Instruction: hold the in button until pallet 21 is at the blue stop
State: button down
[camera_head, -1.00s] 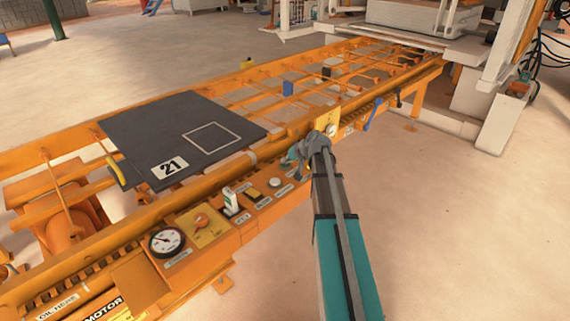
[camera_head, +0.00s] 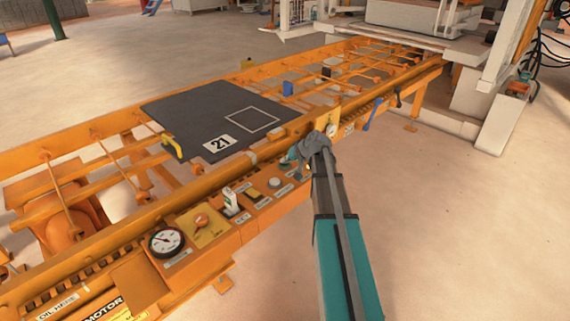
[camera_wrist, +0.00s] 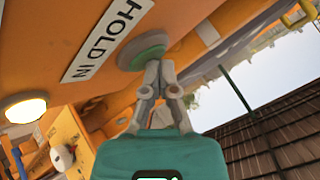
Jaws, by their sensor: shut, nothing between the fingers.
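Pallet 21 (camera_head: 185,118) is a dark flat plate with a white number label and a white square outline. It lies on the orange roller conveyor. The blue stop (camera_head: 288,89) stands beyond the pallet's leading edge, with a gap of open rollers between them. My gripper (camera_head: 292,160) is shut and empty at the front panel. In the wrist view my gripper (camera_wrist: 152,66) has its fingertips against the round green in button (camera_wrist: 140,48), beside the label "HOLD IN". The fingers partly hide the button.
The panel holds a dial gauge (camera_head: 166,241), an orange knob (camera_head: 201,221) and a white-handled switch (camera_head: 230,197). Open floor lies right.

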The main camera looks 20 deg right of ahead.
aim_at(286, 165)
dwell(0.7)
jog(key=shift+r+p, duration=0.9)
jog(key=shift+r+p, duration=2.55)
